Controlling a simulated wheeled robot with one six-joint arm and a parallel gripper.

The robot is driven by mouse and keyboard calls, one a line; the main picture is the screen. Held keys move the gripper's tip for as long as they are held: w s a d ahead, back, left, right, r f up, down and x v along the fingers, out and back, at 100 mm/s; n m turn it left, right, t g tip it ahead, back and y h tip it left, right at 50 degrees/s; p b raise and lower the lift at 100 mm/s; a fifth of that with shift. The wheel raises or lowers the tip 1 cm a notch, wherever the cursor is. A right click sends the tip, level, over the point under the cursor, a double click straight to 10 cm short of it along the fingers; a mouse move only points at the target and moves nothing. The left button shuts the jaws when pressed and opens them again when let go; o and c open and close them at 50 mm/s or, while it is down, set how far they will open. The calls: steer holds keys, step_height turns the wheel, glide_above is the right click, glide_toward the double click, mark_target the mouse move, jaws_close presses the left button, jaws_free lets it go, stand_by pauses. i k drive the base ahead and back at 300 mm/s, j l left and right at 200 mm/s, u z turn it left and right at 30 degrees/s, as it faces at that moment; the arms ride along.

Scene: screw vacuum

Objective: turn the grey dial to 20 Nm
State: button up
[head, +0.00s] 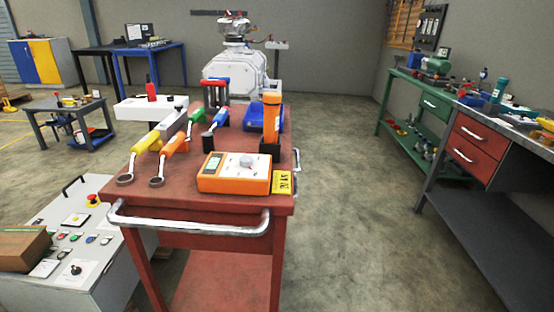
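An orange box (210,184) with a white top panel lies on the front right of a red cart's top (190,195). A round grey dial (246,161) sits on that panel. A small greenish display (213,163) is to the left of the dial. The dial's setting and any scale marks are too small to read. My gripper is not in view, and nothing touches the dial.
Wrenches with yellow (146,142) and orange handles (174,144) lie left of the box. An orange tool (271,116) stands upright in a black holder behind it. A metal handrail (190,226) crosses the cart's front. Floor right of the cart is clear.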

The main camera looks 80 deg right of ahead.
mark_target(245, 161)
steer(key=z, duration=1.65)
